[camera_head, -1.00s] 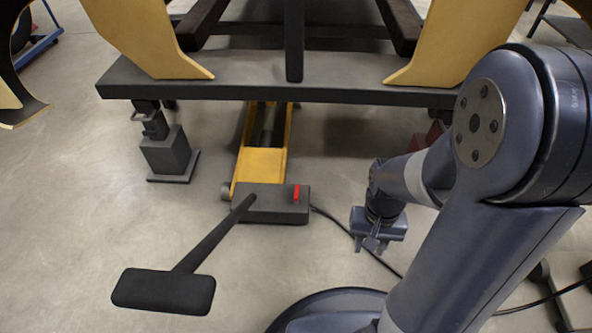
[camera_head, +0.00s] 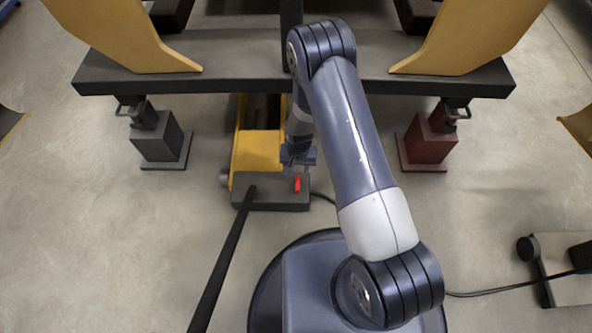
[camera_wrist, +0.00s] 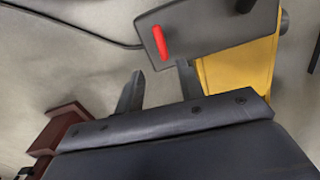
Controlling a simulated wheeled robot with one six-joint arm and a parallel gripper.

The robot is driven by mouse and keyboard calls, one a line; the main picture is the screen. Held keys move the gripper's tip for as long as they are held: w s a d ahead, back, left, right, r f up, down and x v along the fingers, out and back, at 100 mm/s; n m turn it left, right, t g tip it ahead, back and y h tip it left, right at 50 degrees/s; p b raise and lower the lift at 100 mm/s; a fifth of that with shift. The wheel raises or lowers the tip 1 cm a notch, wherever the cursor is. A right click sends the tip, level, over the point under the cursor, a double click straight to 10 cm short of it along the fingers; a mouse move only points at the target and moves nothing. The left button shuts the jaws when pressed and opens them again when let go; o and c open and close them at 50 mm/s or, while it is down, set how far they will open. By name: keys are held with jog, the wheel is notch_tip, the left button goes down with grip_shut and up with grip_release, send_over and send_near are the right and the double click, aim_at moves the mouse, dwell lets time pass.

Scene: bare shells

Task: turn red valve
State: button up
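The red valve (camera_head: 297,183) is a small red handle on top of a dark grey block, near its right end, in the head view. In the wrist view the red valve (camera_wrist: 160,42) shows above and between my fingertips, with a gap to them. My gripper (camera_head: 298,160) is just behind the valve in the head view, mostly hidden by my arm. In the wrist view my gripper (camera_wrist: 158,80) has its two fingers apart with nothing between them. The dark block (camera_head: 262,202) carries the valve and joins a yellow jack (camera_head: 258,150).
A long black handle (camera_head: 222,262) slopes from the block toward the front. A dark beam (camera_head: 225,62) spans above the jack. A grey stand (camera_head: 163,145) is left, a dark red stand (camera_head: 423,145) right. A black cable (camera_head: 322,196) leaves the block.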

aim_at(298, 183)
notch_tip(298, 183, down, 11)
jog(key=b, duration=0.3)
jog(key=shift+a, duration=0.1)
jog(key=shift+c, duration=0.6)
grip_shut()
